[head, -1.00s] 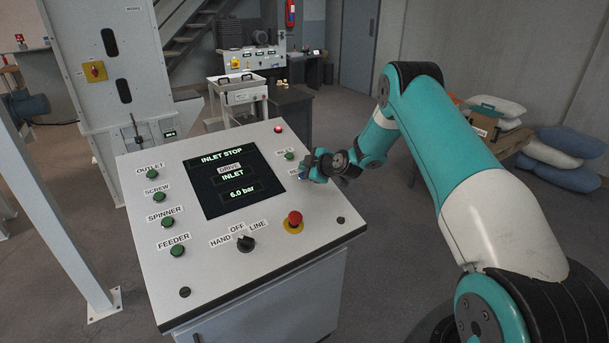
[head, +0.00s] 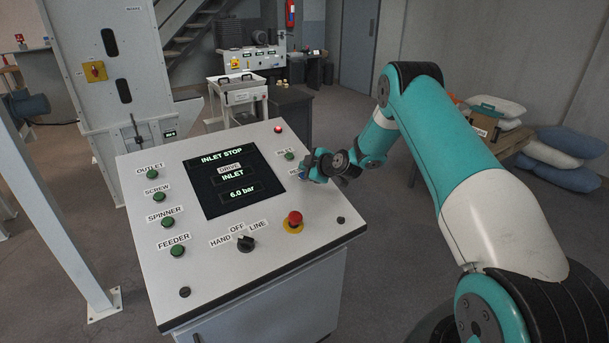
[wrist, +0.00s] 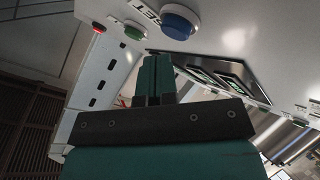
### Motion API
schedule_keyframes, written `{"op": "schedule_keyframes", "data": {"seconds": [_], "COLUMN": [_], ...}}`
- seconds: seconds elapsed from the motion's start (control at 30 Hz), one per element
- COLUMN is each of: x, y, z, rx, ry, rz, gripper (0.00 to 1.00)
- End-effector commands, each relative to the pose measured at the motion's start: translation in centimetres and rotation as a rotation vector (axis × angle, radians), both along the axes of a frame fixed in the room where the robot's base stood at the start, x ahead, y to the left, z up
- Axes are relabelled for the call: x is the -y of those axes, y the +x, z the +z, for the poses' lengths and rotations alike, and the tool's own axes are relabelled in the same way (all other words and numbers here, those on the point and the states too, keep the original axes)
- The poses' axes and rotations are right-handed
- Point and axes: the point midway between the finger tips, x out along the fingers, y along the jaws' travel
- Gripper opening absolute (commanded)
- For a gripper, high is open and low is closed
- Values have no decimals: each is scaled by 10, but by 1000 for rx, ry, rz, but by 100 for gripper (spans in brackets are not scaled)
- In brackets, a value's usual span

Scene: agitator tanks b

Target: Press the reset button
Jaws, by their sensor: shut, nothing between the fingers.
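The reset button is a large blue round button (wrist: 180,22) with a pale collar in the wrist view. A label ending in "ET" is beside it, partly cut off. In the head view my gripper (head: 305,172) hides most of the button and its label at the panel's right side. My gripper's closed fingers (wrist: 157,64) point toward the blue button in the wrist view and appear just short of it. I cannot tell whether they touch. The sloped white control panel (head: 210,262) has a screen (head: 232,180) reading "INLET STOP", "DRIVE INLET", "6.0 bar".
A green INLET button (head: 290,155) and a lit red lamp (head: 278,129) are above my gripper. A red emergency stop (head: 295,217) and a selector knob (head: 245,243) are below. Several green buttons line the panel's left. Open floor is right of the panel.

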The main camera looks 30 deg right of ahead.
Motion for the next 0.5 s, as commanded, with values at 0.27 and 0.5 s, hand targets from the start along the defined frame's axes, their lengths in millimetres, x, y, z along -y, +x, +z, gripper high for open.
{"op": "schedule_keyframes", "data": {"seconds": [0.27,0.5], "x": [0,0], "y": [1,3], "z": [-6,-8], "rx": [0,0], "ry": [-1,-1], "rz": [0,0], "gripper": [0,0]}}
